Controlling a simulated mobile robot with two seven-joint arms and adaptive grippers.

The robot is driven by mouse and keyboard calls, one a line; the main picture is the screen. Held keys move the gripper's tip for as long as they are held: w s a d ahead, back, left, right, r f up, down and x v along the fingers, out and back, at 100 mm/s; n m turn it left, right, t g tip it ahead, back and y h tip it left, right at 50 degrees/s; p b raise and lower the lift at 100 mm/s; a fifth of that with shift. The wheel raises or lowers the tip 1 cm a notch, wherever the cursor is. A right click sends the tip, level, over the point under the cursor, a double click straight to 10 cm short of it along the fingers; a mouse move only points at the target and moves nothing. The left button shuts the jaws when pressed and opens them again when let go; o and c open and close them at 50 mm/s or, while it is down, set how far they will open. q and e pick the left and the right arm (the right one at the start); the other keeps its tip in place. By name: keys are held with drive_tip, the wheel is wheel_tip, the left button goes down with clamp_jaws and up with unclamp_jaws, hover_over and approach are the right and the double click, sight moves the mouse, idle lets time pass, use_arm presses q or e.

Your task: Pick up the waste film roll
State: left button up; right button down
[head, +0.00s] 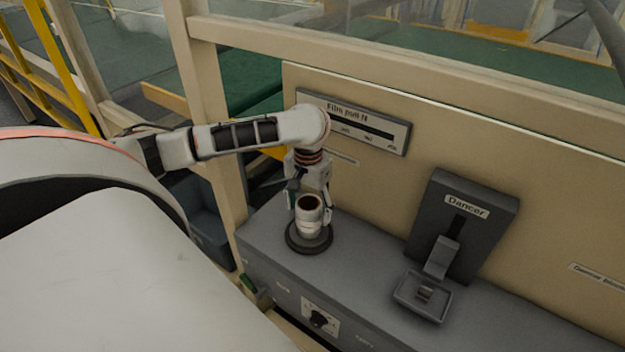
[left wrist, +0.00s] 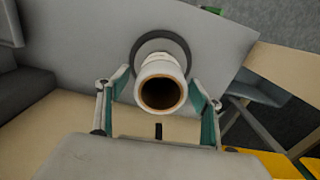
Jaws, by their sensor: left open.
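The waste film roll (head: 309,215) is a short white roll with a brown hollow core. It stands upright on a round dark base (head: 310,243) at the left end of the grey bench. My left gripper (head: 309,207) points down over the roll with its fingers apart. In the left wrist view the roll (left wrist: 161,84) lies between the two open fingers of the left gripper (left wrist: 160,92), with a visible gap on each side. The dark round base (left wrist: 163,39) shows behind it. My right gripper is not in either view.
A dark Dancer unit (head: 462,225) with a small tray (head: 423,295) stands on the bench to the right. A film pull gauge panel (head: 355,122) is on the wall behind. The bench top (head: 365,262) between roll and Dancer is clear. A knob (head: 319,318) is on the bench front.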

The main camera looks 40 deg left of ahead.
sight(309, 222)
use_arm(q)
drive_tip(key=shift+s+f, duration=0.1)
drive_tip(key=shift+f, duration=0.35)
drive_tip(key=f, duration=0.5)
drive_tip(key=shift+w+a, duration=0.15)
drive_tip(key=shift+w, duration=0.05)
drive_tip(key=shift+c, duration=0.4)
drive_tip(key=c, duration=1.2)
